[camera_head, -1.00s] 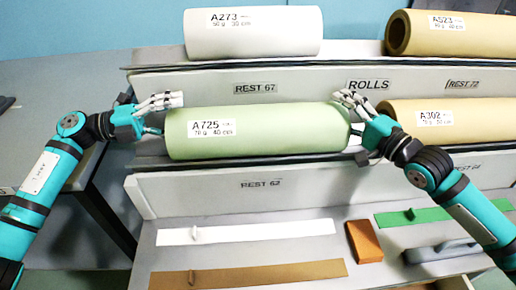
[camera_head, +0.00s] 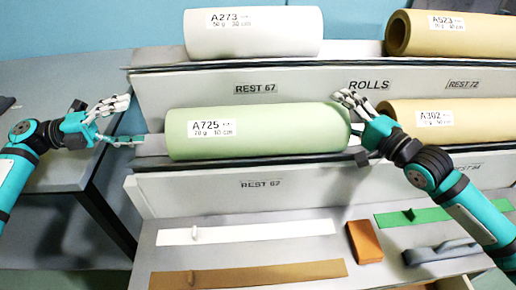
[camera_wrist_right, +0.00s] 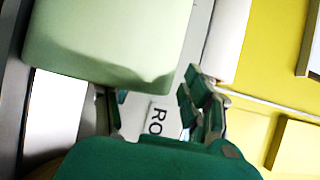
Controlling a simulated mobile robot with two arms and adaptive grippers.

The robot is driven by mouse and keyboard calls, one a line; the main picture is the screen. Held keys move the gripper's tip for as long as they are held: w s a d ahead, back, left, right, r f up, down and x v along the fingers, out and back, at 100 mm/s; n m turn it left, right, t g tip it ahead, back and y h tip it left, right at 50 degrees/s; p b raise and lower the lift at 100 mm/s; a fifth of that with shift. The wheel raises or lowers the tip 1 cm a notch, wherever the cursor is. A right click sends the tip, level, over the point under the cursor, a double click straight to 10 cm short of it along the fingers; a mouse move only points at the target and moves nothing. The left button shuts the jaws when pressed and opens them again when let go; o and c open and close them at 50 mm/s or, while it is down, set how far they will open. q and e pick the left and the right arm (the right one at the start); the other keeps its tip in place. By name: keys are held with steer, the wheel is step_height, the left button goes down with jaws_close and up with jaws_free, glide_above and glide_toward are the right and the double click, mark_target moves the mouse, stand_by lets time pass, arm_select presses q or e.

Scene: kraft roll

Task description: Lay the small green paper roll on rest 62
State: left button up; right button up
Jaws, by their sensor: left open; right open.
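The green paper roll (camera_head: 265,131), labelled A725, lies level on the lower shelf above the front panel marked REST 62 (camera_head: 262,184). My left gripper (camera_head: 127,120) is open and empty, left of the roll's left end with a clear gap. My right gripper (camera_head: 351,126) is open at the roll's right end, its fingers close around that end; contact is unclear. In the right wrist view, the roll (camera_wrist_right: 110,40) fills the upper left, in front of my open right fingers (camera_wrist_right: 150,105).
A white roll A273 (camera_head: 253,32) and brown roll A523 (camera_head: 455,33) lie on the upper shelf. Brown roll A302 (camera_head: 440,115) is right of the green roll. An orange block (camera_head: 363,242) and strips, including a white one (camera_head: 245,232), lie in front.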

stand_by(0.3)
steer(key=o, duration=0.8)
steer(key=shift+s, duration=0.1)
steer(key=v, duration=0.7)
steer(key=shift+s+d+f, duration=0.2)
steer(key=shift+s+d, duration=0.05)
steer(key=shift+d, duration=0.05)
steer(key=shift+v, duration=2.05)
steer(key=shift+r, duration=0.25)
